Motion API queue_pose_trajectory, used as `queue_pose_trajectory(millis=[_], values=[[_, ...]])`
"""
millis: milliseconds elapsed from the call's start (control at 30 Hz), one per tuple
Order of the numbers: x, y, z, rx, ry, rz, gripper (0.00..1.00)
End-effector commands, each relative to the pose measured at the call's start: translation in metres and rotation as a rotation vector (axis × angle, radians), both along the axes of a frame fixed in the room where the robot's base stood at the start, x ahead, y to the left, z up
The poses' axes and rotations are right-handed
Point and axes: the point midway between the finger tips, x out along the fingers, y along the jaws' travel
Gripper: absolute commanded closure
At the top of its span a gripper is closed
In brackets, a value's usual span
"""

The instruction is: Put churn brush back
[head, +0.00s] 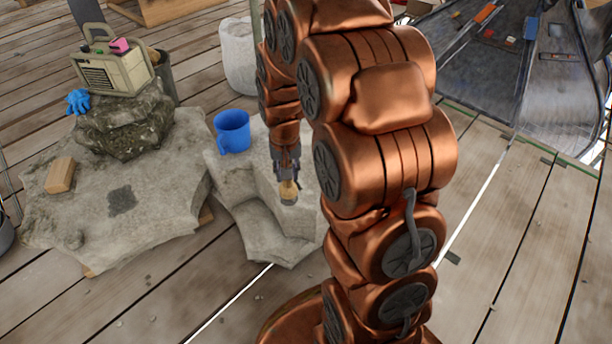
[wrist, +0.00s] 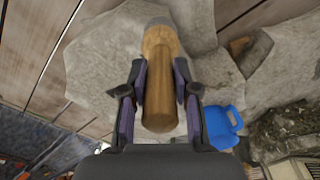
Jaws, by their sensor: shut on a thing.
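The churn brush (wrist: 159,75) has a round wooden handle, seen nearly end-on in the wrist view, with a greyish far end that is hard to make out. My gripper (wrist: 158,98) is shut on it, with one dark finger on each side of the handle. In the head view my gripper (head: 287,168) points down over the pale stone block right of the blue mug, with the brush (head: 288,192) below its fingers. I cannot tell whether the brush touches the stone.
A blue mug (head: 232,131) stands on the pale stone block (head: 245,210), close to my gripper. To the left, a larger slab (head: 150,230) carries a wooden block (head: 60,176) and a rock with a radio (head: 112,74) and a blue item (head: 78,101). A whitish container (head: 238,62) stands behind.

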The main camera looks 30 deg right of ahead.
Motion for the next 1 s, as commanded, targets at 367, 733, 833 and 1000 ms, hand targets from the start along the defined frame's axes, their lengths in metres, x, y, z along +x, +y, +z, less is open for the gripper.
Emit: queue_pose_trajectory(millis=[367,733,833,1000], values=[[0.034,-0.047,-0.011,-0.001,-0.002,-0.006,1.0],[0.071,-0.093,-0.015,0.001,-0.001,-0.005,1.0],[0.081,-0.105,-0.016,-0.001,-0.004,-0.006,1.0],[0.093,-0.12,-0.017,-0.002,-0.001,-0.004,1.0]])
